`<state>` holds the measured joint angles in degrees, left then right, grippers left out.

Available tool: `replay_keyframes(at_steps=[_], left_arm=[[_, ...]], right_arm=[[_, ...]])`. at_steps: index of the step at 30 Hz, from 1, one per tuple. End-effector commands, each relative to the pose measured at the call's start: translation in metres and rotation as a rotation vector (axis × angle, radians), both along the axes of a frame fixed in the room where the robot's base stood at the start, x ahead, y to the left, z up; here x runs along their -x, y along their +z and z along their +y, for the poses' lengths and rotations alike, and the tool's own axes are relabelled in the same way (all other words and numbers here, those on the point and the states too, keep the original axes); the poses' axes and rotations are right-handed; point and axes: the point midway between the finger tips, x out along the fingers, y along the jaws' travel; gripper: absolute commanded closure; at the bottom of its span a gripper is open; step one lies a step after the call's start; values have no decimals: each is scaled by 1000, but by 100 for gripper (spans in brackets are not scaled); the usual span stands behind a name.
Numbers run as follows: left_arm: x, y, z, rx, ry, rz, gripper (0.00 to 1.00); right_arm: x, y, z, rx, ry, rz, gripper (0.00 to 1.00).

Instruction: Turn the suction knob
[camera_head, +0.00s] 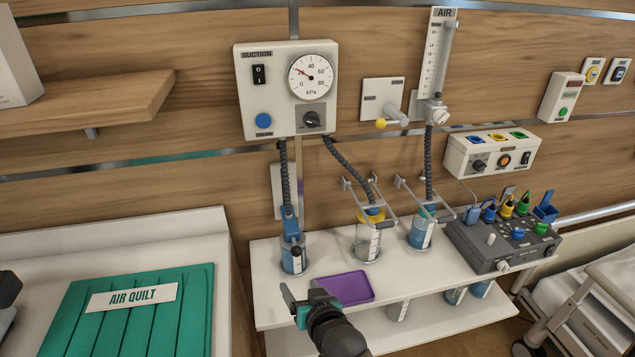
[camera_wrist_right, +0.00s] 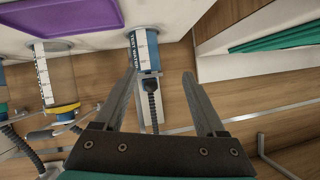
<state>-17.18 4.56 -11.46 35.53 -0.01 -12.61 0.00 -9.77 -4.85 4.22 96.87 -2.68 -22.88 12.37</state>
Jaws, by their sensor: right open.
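The suction unit (camera_head: 243,95) is a white box on the wall, with a rocker switch (camera_head: 259,74), a blue button (camera_head: 264,121) and a round kPa gauge (camera_head: 311,77). Its dark suction knob (camera_head: 311,119) sits below the gauge on a grey plate. The gauge's red needle points to the upper left. My right gripper (camera_head: 303,293) is open and empty, low in front of the shelf and well below the knob. In the right wrist view its two fingers (camera_wrist_right: 158,78) stand apart; the knob is not visible there. A dark shape at the head view's left edge may be my left gripper.
The white shelf (camera_head: 270,312) carries several jars and a purple tray (camera_head: 343,288). Hoses hang from the suction unit; wire holders (camera_head: 372,206) jut from the wall. An air flowmeter (camera_head: 436,60) is to the right. A green air quilt (camera_head: 160,310) lies at left.

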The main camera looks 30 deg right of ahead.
Motion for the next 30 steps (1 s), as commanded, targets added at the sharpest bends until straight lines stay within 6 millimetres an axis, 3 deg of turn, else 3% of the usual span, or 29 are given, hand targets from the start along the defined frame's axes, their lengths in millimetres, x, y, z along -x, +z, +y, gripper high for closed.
replay_keyframes(at_steps=[1, 6, 9, 12, 15, 20, 30], left_arm=[[0, 12, 0, 0, 0, 0, 50], [0, 33, 0, 0, 0, 0, 50], [0, 42, 0, 0, 0, 0, 50], [0, 47, 0, 0, 0, 0, 50], [0, 49, 0, 0, 0, 0, 50], [0, 50, 0, 0, 0, 0, 50], [0, 54, 0, 0, 0, 0, 50]], right_arm=[[-10, 45, -8, -12, -30, -67, 27], [-23, 169, -38, -44, -121, -269, 27], [-20, 225, -52, -59, -164, -365, 27], [-14, 262, -62, -66, -193, -429, 27], [-10, 281, -67, -71, -209, -464, 27], [-15, 287, -70, -73, -213, -477, 27], [-63, 287, -82, -71, -212, -477, 27]])
